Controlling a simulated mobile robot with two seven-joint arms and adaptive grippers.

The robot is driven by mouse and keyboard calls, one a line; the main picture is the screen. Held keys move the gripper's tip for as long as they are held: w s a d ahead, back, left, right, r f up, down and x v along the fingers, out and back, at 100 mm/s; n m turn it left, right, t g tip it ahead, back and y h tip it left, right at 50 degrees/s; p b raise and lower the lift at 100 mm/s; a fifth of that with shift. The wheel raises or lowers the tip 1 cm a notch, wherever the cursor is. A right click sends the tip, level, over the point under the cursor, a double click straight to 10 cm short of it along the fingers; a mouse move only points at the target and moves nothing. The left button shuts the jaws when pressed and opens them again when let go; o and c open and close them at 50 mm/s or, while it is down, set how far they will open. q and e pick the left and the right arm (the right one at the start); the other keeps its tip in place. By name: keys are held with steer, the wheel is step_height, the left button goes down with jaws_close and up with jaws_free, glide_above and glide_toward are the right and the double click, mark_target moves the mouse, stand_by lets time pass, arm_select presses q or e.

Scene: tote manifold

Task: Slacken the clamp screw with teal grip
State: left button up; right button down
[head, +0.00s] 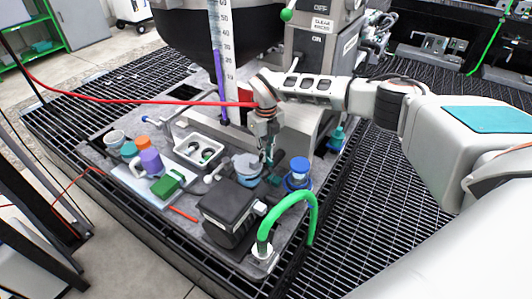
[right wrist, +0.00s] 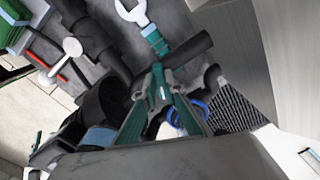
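My right gripper (head: 269,158) points down over the grey bench, just behind the grey-blue pot. In the right wrist view its two teal-and-grey fingers (right wrist: 158,72) converge, with tips close together; I cannot see anything between them. Just beyond the tips is a teal grip (right wrist: 155,41) on a pale fork-ended part (right wrist: 135,12), beside a dark bar. I cannot tell for sure that this is the clamp screw. In the head view the gripper hides that spot. My left gripper is not in view.
A black box (head: 229,212), a green hose (head: 290,200), a blue-capped cylinder (head: 298,172) and the grey-blue pot (head: 247,168) crowd the bench near the gripper. A white tote (head: 184,150) and a purple bottle (head: 149,157) stand left.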

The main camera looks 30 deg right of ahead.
steer(key=shift+r+n+p, duration=0.2)
steer(key=shift+n+p, duration=0.6)
steer(key=shift+n, duration=0.3)
steer(key=n, duration=0.2)
steer(key=shift+a+f+n+p, duration=0.15)
steer(key=shift+n+p, duration=0.15)
steer(key=shift+p, duration=0.1)
steer(key=c, duration=2.1)
jaws_free()
steer(key=shift+c, duration=0.2)
steer(key=shift+o, duration=0.2)
